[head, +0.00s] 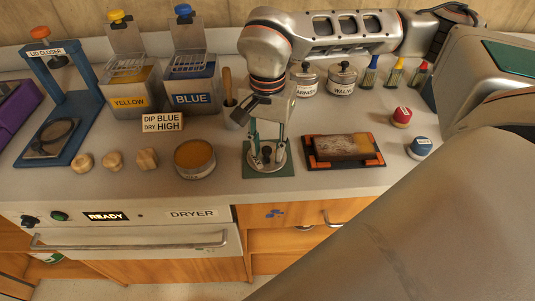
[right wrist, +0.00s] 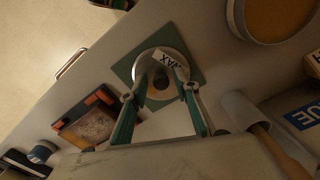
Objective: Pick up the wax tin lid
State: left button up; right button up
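The wax tin lid (head: 279,165) is a round silver disc with a dark knob, lying on a green square mat (head: 287,172) on the counter. In the right wrist view the lid (right wrist: 150,66) carries a white label reading WAX, partly cut off by the angle. My right gripper (head: 267,155) points down over the lid, its green-grey fingers apart on either side of the knob. In the right wrist view the open gripper (right wrist: 160,95) shows a gap between each finger and the knob. My left gripper is not in view.
An open round tin of amber wax (head: 195,158) stands left of the mat. Several wooden knobs (head: 112,160) lie further left. A tray with orange corners holding a brown block (head: 342,147) is close on the right. A brush cup (head: 232,115) stands behind.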

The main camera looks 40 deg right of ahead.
grip_shut()
jog(key=shift+f, duration=0.1)
